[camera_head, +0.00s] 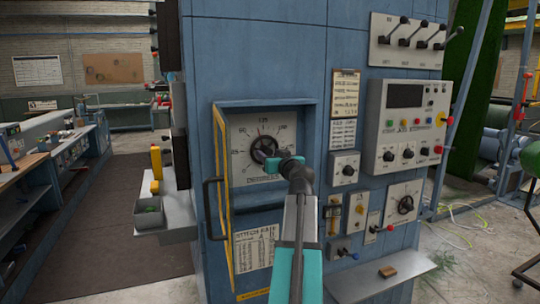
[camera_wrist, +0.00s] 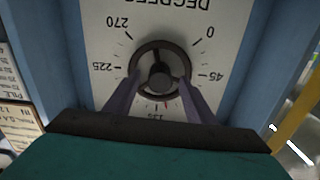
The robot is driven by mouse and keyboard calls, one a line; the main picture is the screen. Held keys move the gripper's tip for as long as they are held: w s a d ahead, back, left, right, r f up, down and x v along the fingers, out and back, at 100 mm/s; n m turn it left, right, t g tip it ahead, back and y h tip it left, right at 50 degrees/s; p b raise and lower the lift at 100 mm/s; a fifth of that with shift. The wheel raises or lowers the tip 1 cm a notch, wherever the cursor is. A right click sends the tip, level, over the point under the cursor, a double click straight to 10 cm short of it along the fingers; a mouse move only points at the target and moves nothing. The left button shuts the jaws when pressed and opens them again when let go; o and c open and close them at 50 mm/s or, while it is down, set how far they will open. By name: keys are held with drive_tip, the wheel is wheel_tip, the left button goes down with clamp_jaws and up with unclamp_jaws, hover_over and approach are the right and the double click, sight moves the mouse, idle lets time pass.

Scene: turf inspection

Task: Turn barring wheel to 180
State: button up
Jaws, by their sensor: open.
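The black barring wheel (camera_head: 263,149) sits on a pale degree dial (camera_head: 245,176) in a recess of the blue cabinet. In the wrist view the wheel (camera_wrist: 160,48) appears upside down with its dial, and a small red mark shows near the 135 label. My gripper (camera_head: 279,163) is at the lower right of the wheel in the head view. In the wrist view my gripper (camera_wrist: 160,80) has its two fingers apart, one on each side of the wheel's hub. I cannot tell whether they touch it. My gripper body hides the lower part of the dial.
A yellow-edged open door (camera_head: 224,205) with a black handle stands left of the recess. A control box (camera_head: 405,125), levers (camera_head: 410,38) and a smaller dial (camera_head: 403,206) are to the right. A metal shelf (camera_head: 383,277) juts out below. Open floor lies left.

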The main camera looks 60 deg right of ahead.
drive_tip(key=c, duration=1.1)
drive_tip(key=shift+m, duration=0.4)
drive_tip(key=m+b, duration=0.1)
drive_tip(key=m, duration=0.3)
drive_tip(key=shift+m, duration=0.4)
drive_tip(key=m, duration=0.6)
drive_tip(key=shift+p, duration=0.3)
drive_tip(key=o, duration=1.1)
